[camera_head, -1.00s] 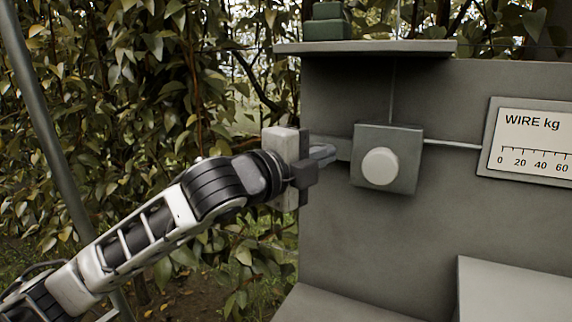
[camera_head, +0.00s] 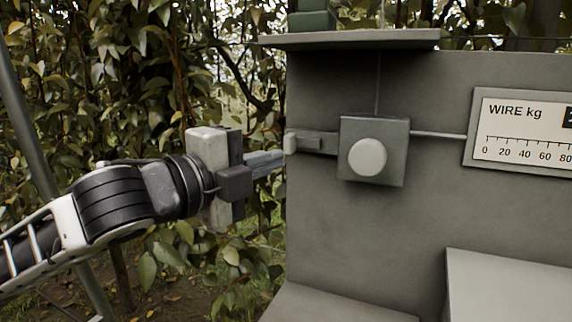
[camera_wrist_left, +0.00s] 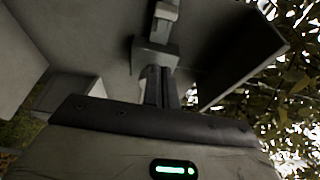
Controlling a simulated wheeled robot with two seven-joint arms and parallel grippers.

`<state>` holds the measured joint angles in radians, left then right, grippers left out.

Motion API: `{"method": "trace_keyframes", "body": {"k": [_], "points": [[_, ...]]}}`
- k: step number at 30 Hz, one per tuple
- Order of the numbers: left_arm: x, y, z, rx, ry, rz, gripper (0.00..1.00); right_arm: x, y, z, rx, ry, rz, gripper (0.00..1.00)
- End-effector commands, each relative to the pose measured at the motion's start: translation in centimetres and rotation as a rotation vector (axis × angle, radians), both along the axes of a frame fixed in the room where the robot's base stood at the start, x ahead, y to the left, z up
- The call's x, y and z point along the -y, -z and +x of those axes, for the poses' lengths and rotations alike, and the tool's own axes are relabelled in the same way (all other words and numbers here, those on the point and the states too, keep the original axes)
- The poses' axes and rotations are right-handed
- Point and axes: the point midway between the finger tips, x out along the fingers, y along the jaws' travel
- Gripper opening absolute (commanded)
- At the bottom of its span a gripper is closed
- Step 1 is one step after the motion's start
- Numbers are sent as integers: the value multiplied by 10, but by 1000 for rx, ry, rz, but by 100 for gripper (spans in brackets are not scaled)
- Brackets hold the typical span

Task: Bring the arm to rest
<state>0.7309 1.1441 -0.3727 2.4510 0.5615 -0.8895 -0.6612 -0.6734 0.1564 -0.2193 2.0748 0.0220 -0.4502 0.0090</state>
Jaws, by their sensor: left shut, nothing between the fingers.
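My left gripper (camera_head: 279,158) comes in from the left in the head view, its fingers shut and empty. The fingertips point right, at the light end of a grey lever (camera_head: 313,142) on the panel. They look very close to that end; I cannot tell whether they touch it. The lever joins a square box with a round pale knob (camera_head: 368,157). In the left wrist view the closed fingers (camera_wrist_left: 158,75) point up toward a grey block (camera_wrist_left: 155,54). My right gripper is not in view.
A grey panel (camera_head: 330,235) with a shelf (camera_head: 350,40) on top fills the right side. It bears a "WIRE kg" scale (camera_head: 525,125). A pale block (camera_head: 500,295) juts out at lower right. Leafy branches (camera_head: 110,90) and a dark pole (camera_head: 30,130) stand at left.

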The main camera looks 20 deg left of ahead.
Motion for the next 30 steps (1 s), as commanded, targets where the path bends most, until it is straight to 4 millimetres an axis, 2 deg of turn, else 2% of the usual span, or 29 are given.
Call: {"method": "trace_keyframes", "body": {"k": [5,8,11,14,15,17,18,21,24,30], "points": [[1,4,1,-10,0,-8,0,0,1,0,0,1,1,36],[4,26,4,-72,-8,-58,0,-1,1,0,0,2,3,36],[10,72,8,-207,-39,-175,0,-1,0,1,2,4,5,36],[14,137,3,-396,-118,-341,0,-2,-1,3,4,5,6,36],[14,165,-2,-477,-164,-411,0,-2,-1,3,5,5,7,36],[14,206,-14,-599,-247,-516,0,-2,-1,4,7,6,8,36],[12,233,-25,-679,-311,-584,0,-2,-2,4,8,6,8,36],[9,294,-59,-861,-484,-733,0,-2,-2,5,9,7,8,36],[5,336,-94,-993,-643,-836,0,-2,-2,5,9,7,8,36],[1,391,-158,-1175,-912,-964,0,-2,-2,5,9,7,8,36]]}}
